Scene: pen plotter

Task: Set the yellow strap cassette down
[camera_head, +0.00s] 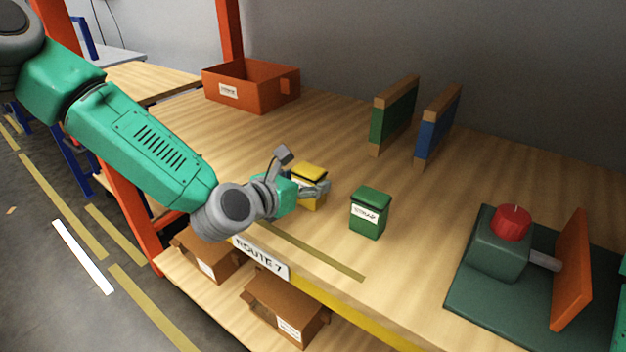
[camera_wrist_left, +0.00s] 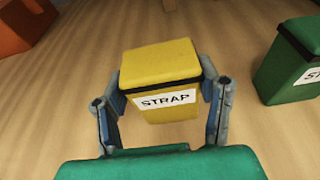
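The yellow strap cassette (camera_head: 309,173) is a small box with a dark band under its lid. In the left wrist view the yellow cassette (camera_wrist_left: 158,65) shows a white label reading STRAP. My left gripper (camera_head: 308,188) has one finger on each side of it, and both fingers appear to press against its sides. The cassette looks upright, over or on the wooden table (camera_head: 330,265); its underside is partly hidden, so I cannot tell whether it touches the wood. My right gripper is not in view.
A green cassette (camera_head: 369,214) stands close to the right of the yellow one. Green (camera_head: 393,117) and blue (camera_head: 436,127) upright panels stand behind. An orange bin (camera_head: 251,88) is at the back left. A red-knobbed fixture (camera_head: 511,224) sits at right.

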